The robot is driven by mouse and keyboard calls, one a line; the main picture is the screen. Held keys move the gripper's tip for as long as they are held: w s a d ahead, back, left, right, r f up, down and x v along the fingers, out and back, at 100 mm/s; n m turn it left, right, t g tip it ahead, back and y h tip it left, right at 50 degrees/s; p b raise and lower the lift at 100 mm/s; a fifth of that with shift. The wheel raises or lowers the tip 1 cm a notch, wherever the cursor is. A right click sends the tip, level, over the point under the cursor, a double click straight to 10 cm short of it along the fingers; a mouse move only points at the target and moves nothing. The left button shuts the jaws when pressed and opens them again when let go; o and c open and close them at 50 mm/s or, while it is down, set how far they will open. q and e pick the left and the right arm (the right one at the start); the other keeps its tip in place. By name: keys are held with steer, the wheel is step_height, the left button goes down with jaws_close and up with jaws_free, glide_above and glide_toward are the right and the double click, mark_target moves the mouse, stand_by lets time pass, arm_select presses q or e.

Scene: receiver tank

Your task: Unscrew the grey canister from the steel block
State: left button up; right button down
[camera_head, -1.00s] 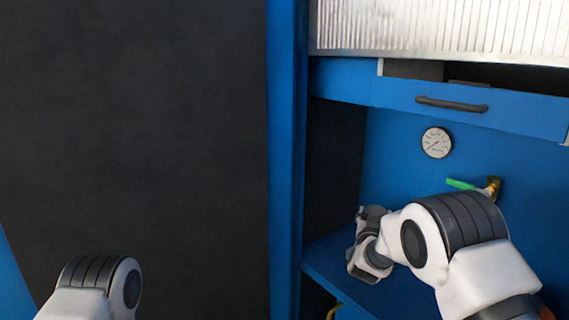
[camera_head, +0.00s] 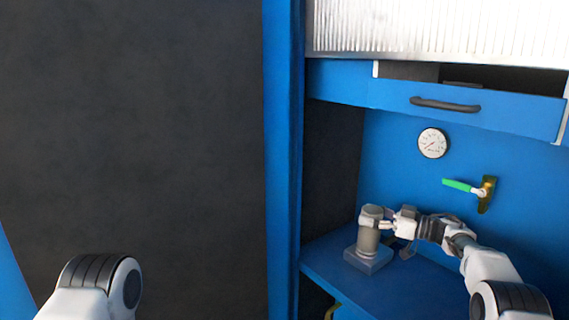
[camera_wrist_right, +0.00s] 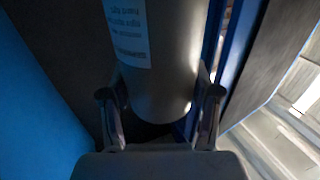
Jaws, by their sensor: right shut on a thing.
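The grey canister (camera_head: 368,236) stands upright on the steel block (camera_head: 367,259), which sits on the blue shelf. My right gripper (camera_head: 384,222) comes in from the right and is shut on the canister's upper part. In the right wrist view, the canister (camera_wrist_right: 165,75) with a white printed label lies between the two fingers of the right gripper (camera_wrist_right: 160,112). The joint between canister and block is too small to make out. My left gripper is out of view; only part of my left arm shows at the lower left.
The blue shelf (camera_head: 420,285) has free room right of the block. A pressure gauge (camera_head: 432,143) and a valve with a green handle (camera_head: 462,186) are on the back wall. A drawer with a dark handle (camera_head: 445,104) is above. A blue post (camera_head: 283,160) stands left.

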steer(key=shift+c, duration=1.5)
jaws_free()
steer(key=shift+w+d+r, duration=0.4)
steer(key=shift+d+r, duration=0.2)
steer(key=shift+r, duration=0.15)
steer(key=shift+o, duration=0.7)
steer(key=shift+w+d+f, duration=0.15)
steer(key=shift+f, duration=0.1)
steer(key=shift+d, duration=0.1)
steer(key=shift+a+f, duration=0.3)
steer(key=shift+a+f, duration=0.1)
